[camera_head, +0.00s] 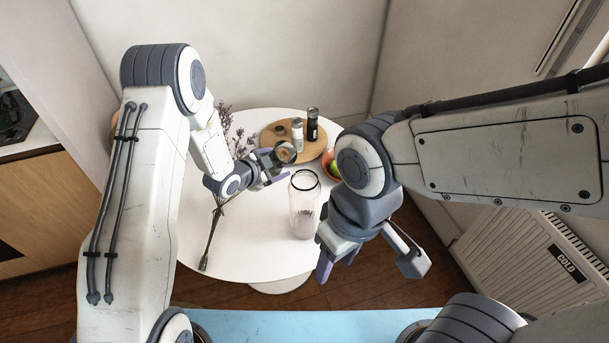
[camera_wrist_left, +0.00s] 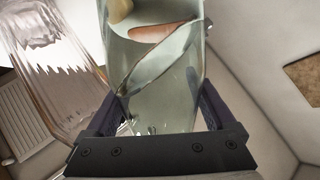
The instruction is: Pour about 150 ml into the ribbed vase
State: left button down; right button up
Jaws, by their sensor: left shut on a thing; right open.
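The ribbed vase (camera_head: 303,212) is a clear glass vessel standing upright near the right-front part of the white round table (camera_head: 230,255). It also shows at the left of the left wrist view (camera_wrist_left: 45,65). My left gripper (camera_head: 266,170) is shut on a clear glass container (camera_head: 286,152), behind and left of the vase. In the left wrist view the container (camera_wrist_left: 165,85) sits between the fingers with pale greenish liquid inside. A slanting line crosses it; I cannot tell how far it is tilted. No stream shows. My right gripper (camera_head: 368,262) is open and empty, right of the vase.
A round wooden board (camera_head: 312,151) at the back holds a white bottle (camera_head: 297,133) and a dark bottle (camera_head: 312,124). A bowl of fruit (camera_head: 332,165) is partly hidden by my right arm. Purple flowers (camera_head: 236,143) and a long stem (camera_head: 211,238) lie at the left.

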aim_at(271, 153)
pick_arm(q)
jog(key=shift+m+y+b, duration=0.3)
jog(key=shift+b, duration=0.1)
jog(key=shift+w+a+m+t+y, duration=0.2)
jog(key=shift+m+t+y, duration=0.1)
jog(key=shift+m+y, duration=0.1)
jog(key=shift+a+m+y, duration=0.2)
jog(key=shift+m+y, duration=0.1)
jog(key=shift+m, duration=0.1)
jog(key=shift+w+r+t+p, duration=0.1)
jog(key=shift+r+t+p, duration=0.25)
jog(key=shift+r, duration=0.2)
jog(key=shift+w+a+r+m+t+y+p, duration=0.1)
jog(key=shift+a+r+m+t+y+p, duration=0.2)
jog(key=shift+r+m+y+p, duration=0.4)
jog(key=shift+r, duration=0.25)
jog(key=shift+d+m+y+b, duration=0.1)
jog(key=shift+m+y+b, duration=0.2)
jog(key=shift+s+d+m+t+y+b, duration=0.2)
jog(key=shift+d+m+t+y+b, duration=0.15)
jog(key=shift+b, duration=0.35)
jog(key=shift+r+m, duration=0.15)
jog(key=shift+m, duration=0.1)
dwell(1.4)
